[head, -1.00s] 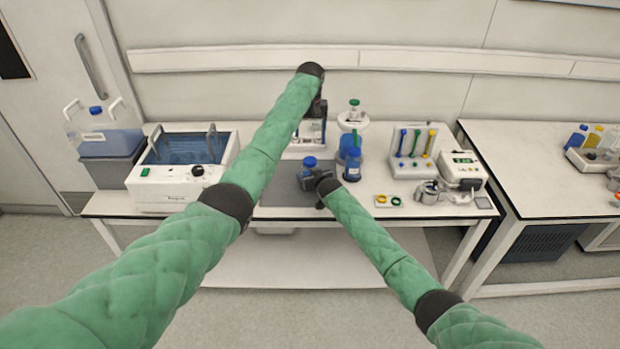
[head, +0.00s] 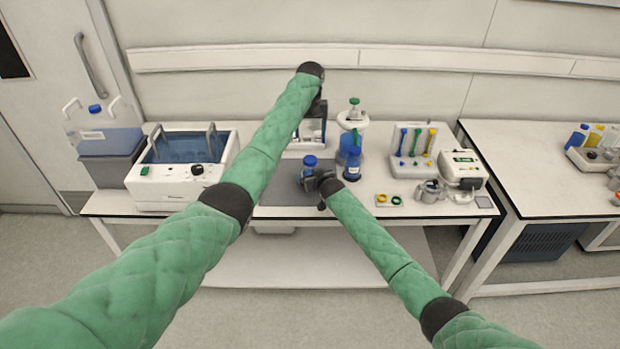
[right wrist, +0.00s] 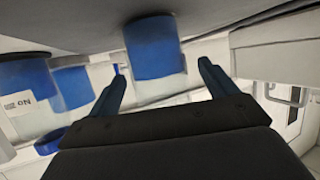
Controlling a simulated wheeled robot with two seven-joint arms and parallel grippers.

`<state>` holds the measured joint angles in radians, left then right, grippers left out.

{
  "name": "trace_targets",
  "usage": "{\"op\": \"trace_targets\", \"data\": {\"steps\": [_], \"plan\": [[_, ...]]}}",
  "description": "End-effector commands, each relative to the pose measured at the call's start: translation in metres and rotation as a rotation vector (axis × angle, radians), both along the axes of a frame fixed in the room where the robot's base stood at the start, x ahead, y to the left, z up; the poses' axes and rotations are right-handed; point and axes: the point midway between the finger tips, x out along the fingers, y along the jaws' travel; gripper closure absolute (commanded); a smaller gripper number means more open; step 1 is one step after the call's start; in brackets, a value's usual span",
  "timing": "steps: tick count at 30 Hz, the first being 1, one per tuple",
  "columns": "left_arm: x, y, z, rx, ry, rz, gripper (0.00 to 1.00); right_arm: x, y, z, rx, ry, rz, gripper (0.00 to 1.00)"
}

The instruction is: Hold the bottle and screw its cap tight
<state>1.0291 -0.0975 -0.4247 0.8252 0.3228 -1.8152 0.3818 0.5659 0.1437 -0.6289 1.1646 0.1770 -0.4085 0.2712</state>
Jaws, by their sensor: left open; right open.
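A small bottle (head: 308,171) with a blue cap (head: 310,161) stands upright on the grey mat (head: 278,198). My right gripper (head: 314,183) is open, low and just in front of the bottle. In the right wrist view, which looks upside down, the bottle's blue lower part (right wrist: 153,47) shows between and beyond the open fingers (right wrist: 162,73). Contact cannot be told; its cap is not clear there. My left gripper (head: 319,108) is open and empty-looking, higher and further back, partly hidden by its own arm.
A taller blue bottle (head: 352,164) stands right of the small bottle. Behind are a device with a green-capped vessel (head: 353,118) and a white frame (head: 309,134).

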Motion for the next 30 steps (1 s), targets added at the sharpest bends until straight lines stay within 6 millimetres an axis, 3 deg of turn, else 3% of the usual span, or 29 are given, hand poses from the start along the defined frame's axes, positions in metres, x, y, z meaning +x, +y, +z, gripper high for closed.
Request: {"op": "trace_targets", "data": {"steps": [13,30], "plan": [[0.0,0.0,-0.019,0.0,0.0,0.0,0.3,-0.045,-0.019,0.018,0.0,-0.001,0.001,0.16],[0.0,0.0,-0.02,0.0,0.0,0.0,0.3,-0.051,-0.021,0.022,-0.001,0.001,0.0,0.16]]}}
